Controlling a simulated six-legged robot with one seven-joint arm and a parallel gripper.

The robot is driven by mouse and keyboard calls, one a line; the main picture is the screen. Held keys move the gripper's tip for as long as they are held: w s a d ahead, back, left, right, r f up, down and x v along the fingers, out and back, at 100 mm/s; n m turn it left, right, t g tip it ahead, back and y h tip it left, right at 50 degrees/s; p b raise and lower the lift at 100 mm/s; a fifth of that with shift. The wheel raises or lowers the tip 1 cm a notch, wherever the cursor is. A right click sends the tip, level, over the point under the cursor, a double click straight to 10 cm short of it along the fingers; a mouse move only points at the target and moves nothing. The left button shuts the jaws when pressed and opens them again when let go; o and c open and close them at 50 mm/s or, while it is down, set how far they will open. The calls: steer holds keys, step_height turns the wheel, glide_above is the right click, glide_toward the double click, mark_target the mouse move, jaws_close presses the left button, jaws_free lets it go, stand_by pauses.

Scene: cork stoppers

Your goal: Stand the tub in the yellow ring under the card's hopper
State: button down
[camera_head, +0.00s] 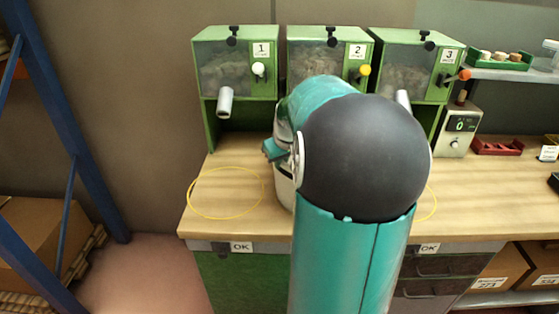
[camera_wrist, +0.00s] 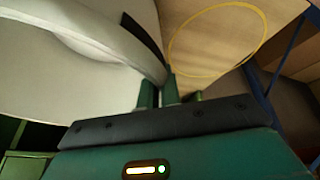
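The white tub (camera_head: 284,188) stands mostly hidden behind my arm in the head view, at the middle of the bench. In the wrist view the tub (camera_wrist: 70,75) fills the left side, with a dark band near its edge. My gripper (camera_wrist: 160,95) has its fingers on either side of the tub's rim and appears shut on it. One yellow ring (camera_head: 226,193) lies empty on the bench below hopper 1 (camera_head: 235,70); it also shows in the wrist view (camera_wrist: 218,40), beside the tub. Another ring (camera_head: 432,204) is mostly hidden at right.
Hopper 2 (camera_head: 318,58) and hopper 3 (camera_head: 415,60) stand right of hopper 1, with spouts above the bench. A scale (camera_head: 459,130) reading 0 and a red tray (camera_head: 497,145) are at right. A blue rack (camera_head: 75,120) stands left. The bench's left end is clear.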

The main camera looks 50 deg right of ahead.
steer(key=c, duration=2)
jaws_free()
steer(key=shift+w+f, duration=0.25)
steer(key=o, duration=0.4)
steer(key=shift+c, duration=0.2)
steer(key=shift+o, duration=0.2)
steer(key=shift+s+r, duration=0.1)
steer(key=shift+s, duration=0.05)
steer(key=shift+d, duration=0.1)
steer(key=v, duration=1.2)
steer(key=a+n, duration=0.2)
steer(key=a, duration=1.6)
steer(key=s+a+f+y, duration=0.1)
steer(key=s+a, duration=0.3)
steer(key=a, duration=0.4)
steer(key=s+a+f+n+t+y, duration=0.1)
steer(key=s+a+f, duration=0.3)
steer(key=a, duration=0.4)
steer(key=shift+s+n+t, duration=0.3)
steer(key=shift+s, duration=0.35)
steer(key=shift+a, duration=0.15)
